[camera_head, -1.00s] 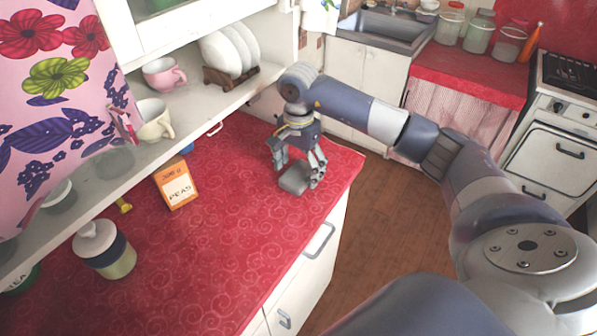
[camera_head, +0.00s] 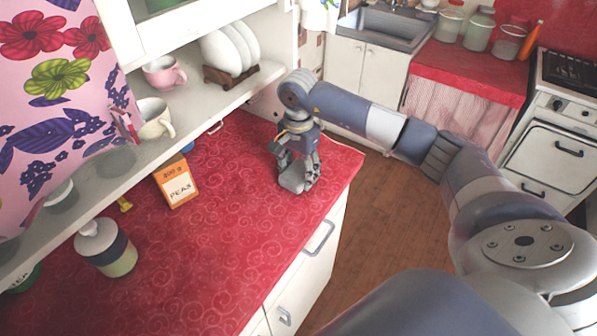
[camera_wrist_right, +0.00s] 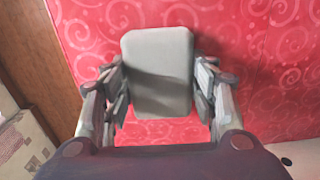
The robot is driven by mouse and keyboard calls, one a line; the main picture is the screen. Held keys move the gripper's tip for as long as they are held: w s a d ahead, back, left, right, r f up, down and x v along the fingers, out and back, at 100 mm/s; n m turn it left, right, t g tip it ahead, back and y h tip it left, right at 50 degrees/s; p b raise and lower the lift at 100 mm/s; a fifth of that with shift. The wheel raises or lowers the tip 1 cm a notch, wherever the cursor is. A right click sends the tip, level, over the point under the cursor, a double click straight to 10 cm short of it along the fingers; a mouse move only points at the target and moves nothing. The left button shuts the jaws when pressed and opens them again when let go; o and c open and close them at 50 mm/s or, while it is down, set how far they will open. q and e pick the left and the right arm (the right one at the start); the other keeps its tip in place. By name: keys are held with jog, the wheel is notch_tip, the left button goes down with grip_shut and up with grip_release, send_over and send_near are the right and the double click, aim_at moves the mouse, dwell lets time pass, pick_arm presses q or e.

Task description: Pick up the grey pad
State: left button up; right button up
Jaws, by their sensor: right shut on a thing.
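The grey pad (camera_head: 294,180) is a small rounded block at the right part of the red counter, near its front edge. It also shows in the right wrist view (camera_wrist_right: 158,72), between the two fingers. My right gripper (camera_head: 298,178) points down over the counter and is shut on the pad, one finger on each side. In the right wrist view my right gripper (camera_wrist_right: 162,92) frames the pad, and a shadow falls across the pad's lower part. I cannot tell whether the pad touches the cloth. My left gripper is not in view.
An orange peas box (camera_head: 178,183) stands left of the gripper, with a lidded jar (camera_head: 105,248) further left. A shelf with cups (camera_head: 155,120) and a plate rack (camera_head: 232,74) overhangs the back. The red counter (camera_head: 225,240) is clear in front.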

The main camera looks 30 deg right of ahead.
aim_at(298, 170)
jog(key=shift+w+r+b, duration=0.1)
jog(key=shift+r+b, duration=0.25)
jog(key=shift+r, duration=0.1)
notch_tip(298, 170, up, 2)
jog(key=shift+r+b, duration=0.25)
jog(key=shift+b, duration=0.5)
jog(key=s+a+b, duration=0.1)
jog(key=s+a, duration=0.1)
jog(key=s, duration=0.2)
jog(key=s+a+r+b, duration=0.1)
jog(key=s+a, duration=0.1)
jog(key=s, duration=0.2)
jog(key=s+a+b, duration=0.2)
jog(key=s+a, duration=0.1)
jog(key=s, duration=0.2)
jog(key=shift+a+r, duration=0.1)
jog(key=shift+r, duration=0.05)
jog(key=shift+s+a+r, duration=0.1)
jog(key=shift+s+a, duration=0.2)
jog(key=shift+s, duration=0.25)
